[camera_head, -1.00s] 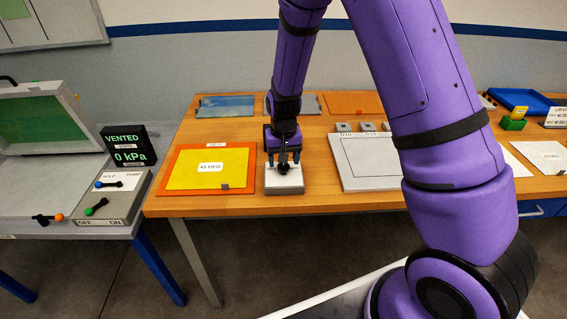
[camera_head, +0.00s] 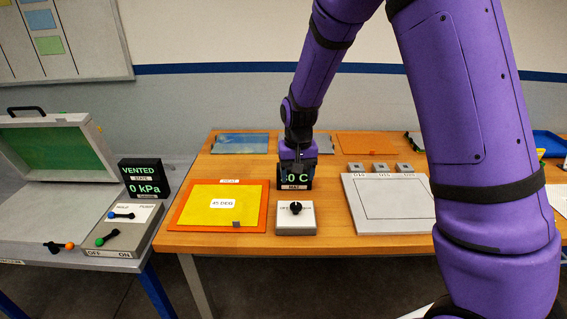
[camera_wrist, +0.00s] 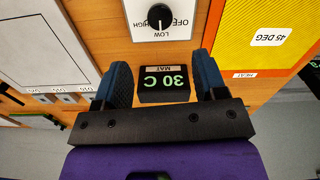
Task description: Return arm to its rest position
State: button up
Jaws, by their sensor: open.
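My purple arm reaches over the wooden table from the right in the head view. My gripper (camera_wrist: 162,86) is open and empty, with its two dark blue fingers apart on either side of the small black mat display (camera_wrist: 164,83), which reads 30 C in the wrist view. In the head view my gripper (camera_head: 297,165) hangs in front of that display (camera_head: 305,179) and hides part of it. The grey control box (camera_head: 310,224) with its black knob (camera_head: 295,208) stands nearer the table's front edge, clear of the fingers. In the wrist view the knob (camera_wrist: 160,16) points toward the LOW side.
An orange-edged yellow heat mat (camera_head: 190,215) marked 45 DEG lies left of the box. A pale grey plate (camera_head: 362,222) lies to its right, with several small blocks behind. A vacuum display (camera_head: 142,178) reads VENTED, 0 kPa, beside an open-lidded case (camera_head: 20,120) at the left.

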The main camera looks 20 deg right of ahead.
jog(key=s+d+r+t, duration=0.15)
jog(key=s+r, duration=0.35)
jog(key=r, duration=0.6)
jog(key=s+d+r+t, duration=0.1)
jog(key=s+r, duration=0.3)
jog(key=s, duration=0.4)
jog(key=s+d+r+n+t, duration=0.1)
jog(key=s+d+r, duration=0.1)
jog(key=s+r, duration=0.3)
jog(key=s+d+r+n+t, duration=0.1)
jog(key=s+r, duration=0.4)
jog(key=s, duration=0.6)
jog(key=shift+s+d+t, duration=0.25)
jog(key=shift+d+t, duration=0.1)
jog(key=shift+d, duration=0.25)
